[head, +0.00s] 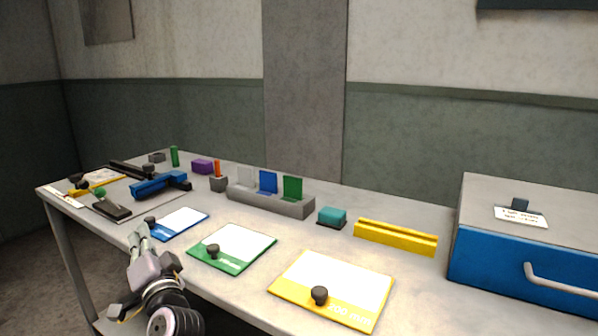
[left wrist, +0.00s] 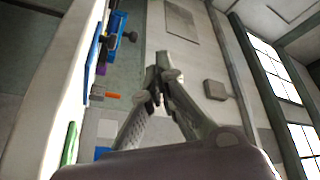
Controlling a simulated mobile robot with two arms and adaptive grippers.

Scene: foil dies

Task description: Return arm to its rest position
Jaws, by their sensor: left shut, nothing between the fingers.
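My left gripper (head: 141,236) is at the table's front edge in the head view, just in front of the blue-edged white card (head: 182,223). Its fingers point up and away from me. In the left wrist view its two fingertips (left wrist: 160,68) come together with nothing between them. My right gripper is in neither view. A grey rack (head: 262,202) in the middle of the table (head: 250,283) holds upright a blue plate (head: 268,182), a green plate (head: 292,189) and a pale plate (head: 245,178).
Green-edged (head: 238,243) and yellow-edged (head: 345,280) cards with dark knobs lie along the front. A teal block (head: 332,215), a yellow rail (head: 395,237) and a blue cabinet (head: 490,262) stand to the right. A blue tool (head: 157,185) lies at left.

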